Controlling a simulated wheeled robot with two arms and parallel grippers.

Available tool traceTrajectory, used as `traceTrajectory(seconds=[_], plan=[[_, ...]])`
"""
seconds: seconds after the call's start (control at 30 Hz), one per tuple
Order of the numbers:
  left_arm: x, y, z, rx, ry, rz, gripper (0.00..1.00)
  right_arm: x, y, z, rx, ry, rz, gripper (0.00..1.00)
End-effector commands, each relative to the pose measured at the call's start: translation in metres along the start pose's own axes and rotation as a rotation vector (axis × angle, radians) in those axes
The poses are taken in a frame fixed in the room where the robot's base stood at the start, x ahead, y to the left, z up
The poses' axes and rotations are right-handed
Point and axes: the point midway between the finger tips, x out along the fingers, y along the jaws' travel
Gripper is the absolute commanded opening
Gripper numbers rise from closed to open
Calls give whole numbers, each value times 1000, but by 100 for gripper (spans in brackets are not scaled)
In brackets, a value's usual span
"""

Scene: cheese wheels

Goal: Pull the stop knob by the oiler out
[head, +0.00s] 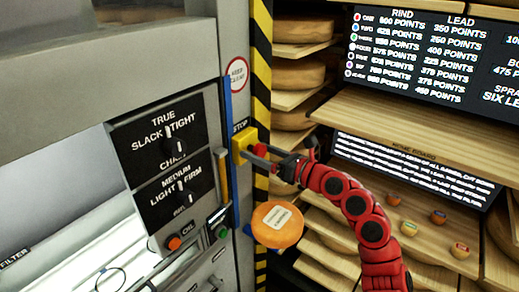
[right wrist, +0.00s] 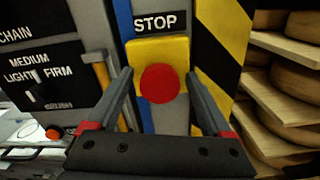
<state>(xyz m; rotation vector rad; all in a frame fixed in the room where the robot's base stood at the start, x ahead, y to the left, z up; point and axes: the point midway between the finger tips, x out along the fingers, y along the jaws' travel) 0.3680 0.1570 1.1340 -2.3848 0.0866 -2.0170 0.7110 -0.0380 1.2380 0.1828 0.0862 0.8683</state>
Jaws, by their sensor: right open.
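The stop knob (right wrist: 160,84) is a round red knob on a yellow box (right wrist: 142,50) under a STOP label in the right wrist view. The yellow box also shows in the head view (head: 241,140), on the machine's right edge. My right gripper (head: 258,154) is open in front of the box. In the right wrist view its fingers (right wrist: 160,76) stand on either side of the knob, with visible gaps; I cannot tell how far they are from the box. An OIL label with an orange-red button (head: 174,242) is lower left. My left gripper is not in view.
A wooden-handled tool (head: 222,165) hangs left of the box, beside a blue strip (head: 231,190). An orange disc with a label (head: 277,224) is below my right gripper. Shelves with cheese wheels (head: 298,74) and a wooden board (head: 400,125) stand to the right.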

Motion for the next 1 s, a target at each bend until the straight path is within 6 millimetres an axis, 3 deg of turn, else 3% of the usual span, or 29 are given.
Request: traceTrajectory(seconds=[0.2, 0.67, 1.0], plan=[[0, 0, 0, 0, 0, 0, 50, 0, 0, 0, 0, 0, 0, 84], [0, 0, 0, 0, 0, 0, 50, 0, 0, 0, 1, -1, 0, 1], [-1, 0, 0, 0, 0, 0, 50, -1, 0, 0, 0, -1, 0, 0]])
